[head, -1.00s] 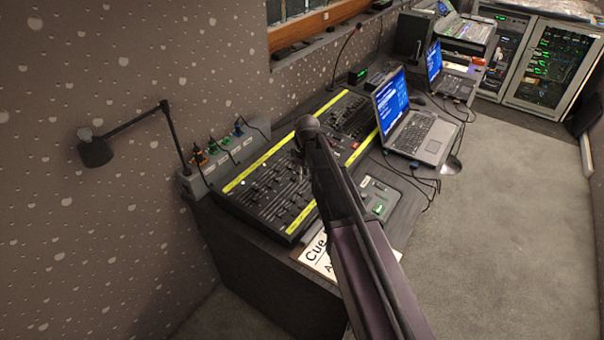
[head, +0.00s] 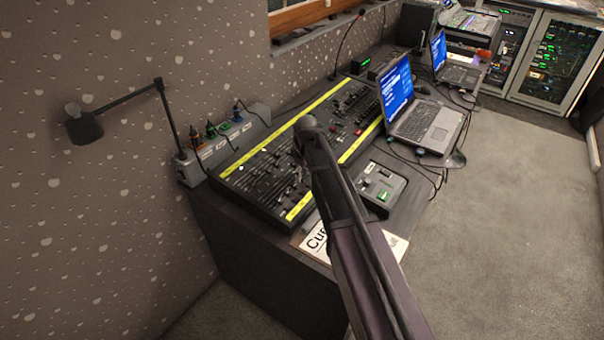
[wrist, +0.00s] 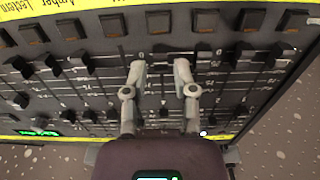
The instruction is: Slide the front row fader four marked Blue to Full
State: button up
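The lighting console (head: 262,178) lies on the desk, a dark panel with yellow label strips along its long edges. In the wrist view, rows of dark fader knobs cross the panel (wrist: 90,84). I read "Amber" on the strip; I cannot read "Blue", so I cannot tell which knob is fader four. My gripper (wrist: 160,66) is open over the panel, its two grey fingers apart, tips below the top knob row. In the head view my arm hides part of the console.
An open laptop (head: 425,122) and a small control box (head: 380,186) stand right of the console. A cue sheet (head: 318,243) lies at the desk's near edge. A wall lamp (head: 85,128) and a socket box with cables (head: 222,143) are at left. Carpet (head: 500,230) is clear at right.

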aim_at(287, 173)
jog(key=shift+f+b, duration=0.35)
jog(key=shift+f, duration=0.25)
grip_shut()
jog(key=shift+w+a, duration=0.15)
jog(key=shift+w, duration=0.05)
jog(key=shift+w+a+r+p, duration=0.15)
jog(key=shift+w+a, duration=0.7)
jog(key=shift+a, duration=0.3)
jog(key=shift+w+a+r+p, duration=0.1)
jog(key=shift+w+a+p, duration=0.05)
jog(key=shift+w+a, duration=0.85)
grip_release()
jog(key=shift+s+a, duration=0.1)
jog(key=shift+s, duration=0.1)
